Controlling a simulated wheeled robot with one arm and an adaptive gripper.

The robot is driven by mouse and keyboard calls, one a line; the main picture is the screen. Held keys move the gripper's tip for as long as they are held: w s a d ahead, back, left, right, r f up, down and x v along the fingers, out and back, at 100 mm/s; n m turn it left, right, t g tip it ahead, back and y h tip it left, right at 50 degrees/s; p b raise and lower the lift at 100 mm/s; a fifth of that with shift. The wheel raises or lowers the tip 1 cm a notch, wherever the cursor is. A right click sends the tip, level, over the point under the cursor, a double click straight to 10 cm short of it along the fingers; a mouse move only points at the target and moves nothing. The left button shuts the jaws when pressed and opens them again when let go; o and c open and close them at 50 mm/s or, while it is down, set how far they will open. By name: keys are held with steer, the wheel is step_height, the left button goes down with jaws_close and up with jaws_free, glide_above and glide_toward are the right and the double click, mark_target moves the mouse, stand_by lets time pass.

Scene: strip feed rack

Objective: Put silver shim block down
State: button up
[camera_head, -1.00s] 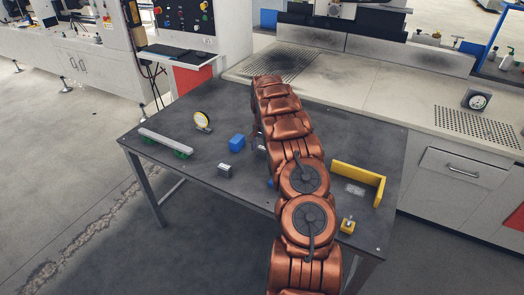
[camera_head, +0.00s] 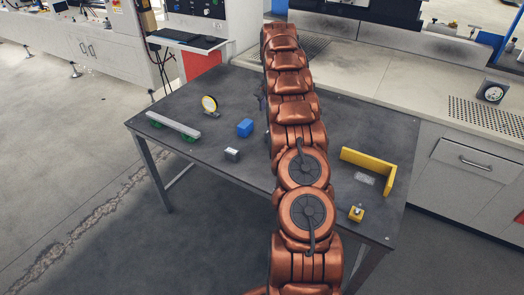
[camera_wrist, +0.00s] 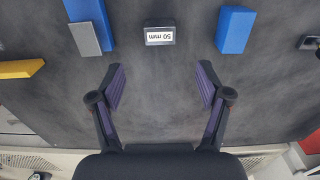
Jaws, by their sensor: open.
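In the wrist view, a plain grey block (camera_wrist: 84,39), which looks like the silver shim block, sits against a blue block (camera_wrist: 92,16) at upper left. My gripper (camera_wrist: 160,88) is open and empty, its fingertips apart over bare dark tabletop. The grey block lies beyond the left fingertip, apart from it. In the head view my copper arm hides most of the gripper and this part of the table. A small block labelled "50 mm" (camera_wrist: 160,36) lies ahead of the gap between the fingers.
Another blue block (camera_wrist: 236,29) stands at right in the wrist view.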

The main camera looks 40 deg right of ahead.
steer(key=s+a+r+n, duration=0.2)
steer(key=s+a+r, duration=0.2)
steer(key=a, duration=0.5)
steer(key=s+a+r+n+g, duration=0.1)
steer(key=s+a+r+n, duration=0.2)
steer(key=a, duration=0.6)
steer(key=s+a+r+n, duration=0.2)
steer(key=s+a+r, duration=0.2)
steer(key=a, duration=0.5)
steer(key=s+a+f+n, duration=0.1)
steer(key=s+a+n, duration=0.1)
steer(key=s+a, duration=0.4)
steer(key=s+a+f+n, duration=0.1)
steer(key=s+a+n, duration=0.2)
steer(key=s, duration=0.9)
steer(key=s+a+f+n, duration=0.2)
steer(key=s+a, duration=0.6)
steer(key=s, duration=0.2)
steer(key=shift+a+n+g, duration=0.3)
steer(key=shift+a+g, duration=0.1)
